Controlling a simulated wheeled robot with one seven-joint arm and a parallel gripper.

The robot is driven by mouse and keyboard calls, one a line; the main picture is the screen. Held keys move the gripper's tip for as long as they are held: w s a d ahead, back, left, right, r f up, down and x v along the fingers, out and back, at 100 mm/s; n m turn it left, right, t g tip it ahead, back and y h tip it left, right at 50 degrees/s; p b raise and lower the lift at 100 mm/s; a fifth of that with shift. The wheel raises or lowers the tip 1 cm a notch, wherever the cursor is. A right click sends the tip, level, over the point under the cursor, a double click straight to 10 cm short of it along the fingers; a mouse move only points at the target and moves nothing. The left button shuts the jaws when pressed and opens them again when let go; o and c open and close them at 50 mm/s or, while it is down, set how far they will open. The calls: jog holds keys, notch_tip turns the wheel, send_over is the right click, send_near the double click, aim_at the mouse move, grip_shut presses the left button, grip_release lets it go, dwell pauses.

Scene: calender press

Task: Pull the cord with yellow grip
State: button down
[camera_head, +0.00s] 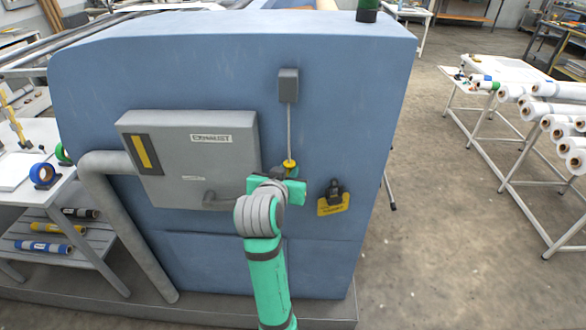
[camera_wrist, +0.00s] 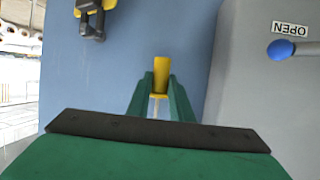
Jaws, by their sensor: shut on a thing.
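The yellow grip (camera_head: 289,164) hangs at the lower end of a thin grey cord (camera_head: 289,130), which comes down from a small grey box (camera_head: 288,86) on the blue machine's face. My gripper (camera_head: 290,177) is at the grip, just below its top in the head view. In the wrist view the yellow grip (camera_wrist: 160,76) stands between the two green fingers of my gripper (camera_wrist: 160,92), which are shut on it. Part of the grip is hidden by my gripper in the head view.
A grey control box (camera_head: 190,150) juts out left of the cord. A black padlock-like part with a yellow tag (camera_head: 333,204) is at the right. A blue knob beside an OPEN label (camera_wrist: 281,49) shows in the wrist view. Open floor (camera_head: 440,220) lies right of the machine.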

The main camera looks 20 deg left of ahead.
jog(key=shift+f, duration=0.4)
jog(key=shift+r, duration=0.1)
jog(key=shift+d+r, duration=0.1)
jog(key=shift+r, duration=0.75)
jog(key=c, duration=1.5)
grip_release()
jog(key=v, duration=1)
jog(key=shift+s+r, duration=0.15)
jog(key=shift+s, duration=0.2)
